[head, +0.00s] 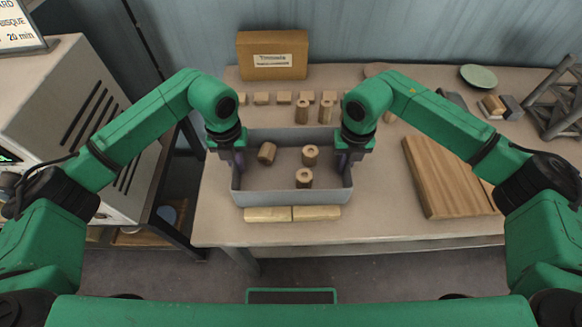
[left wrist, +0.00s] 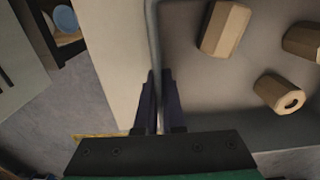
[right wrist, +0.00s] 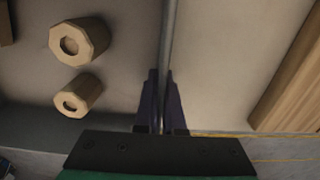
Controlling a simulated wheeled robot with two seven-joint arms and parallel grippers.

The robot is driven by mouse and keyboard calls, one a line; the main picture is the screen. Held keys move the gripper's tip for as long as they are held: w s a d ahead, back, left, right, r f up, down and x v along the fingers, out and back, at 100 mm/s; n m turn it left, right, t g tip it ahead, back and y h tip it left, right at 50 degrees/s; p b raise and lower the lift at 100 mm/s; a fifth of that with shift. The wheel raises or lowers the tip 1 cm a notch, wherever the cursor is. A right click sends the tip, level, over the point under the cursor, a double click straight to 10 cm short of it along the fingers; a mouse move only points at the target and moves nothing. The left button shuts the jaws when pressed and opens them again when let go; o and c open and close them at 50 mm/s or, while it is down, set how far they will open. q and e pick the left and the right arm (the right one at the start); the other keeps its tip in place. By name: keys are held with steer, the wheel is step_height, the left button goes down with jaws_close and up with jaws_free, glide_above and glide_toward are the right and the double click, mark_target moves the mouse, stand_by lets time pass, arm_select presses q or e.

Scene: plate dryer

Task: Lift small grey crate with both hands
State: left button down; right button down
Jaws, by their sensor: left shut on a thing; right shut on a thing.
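The small grey crate (head: 292,197) is in the middle of the table in the head view, with three wooden pieces (head: 311,155) inside, one tipped on its side. My left gripper (head: 238,160) is shut on the crate's left wall; in the left wrist view the wall (left wrist: 152,40) runs between its fingers (left wrist: 158,105). My right gripper (head: 344,160) is shut on the right wall; in the right wrist view that wall (right wrist: 169,40) runs between its fingers (right wrist: 162,105). I cannot tell whether the crate touches the table.
A wooden board (head: 446,178) lies to the right. A grey machine (head: 70,125) stands at left.

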arm_select(q)
steer(key=shift+r, duration=0.1)
arm_select(e)
steer(key=shift+r, duration=0.1)
stand_by(0.4)
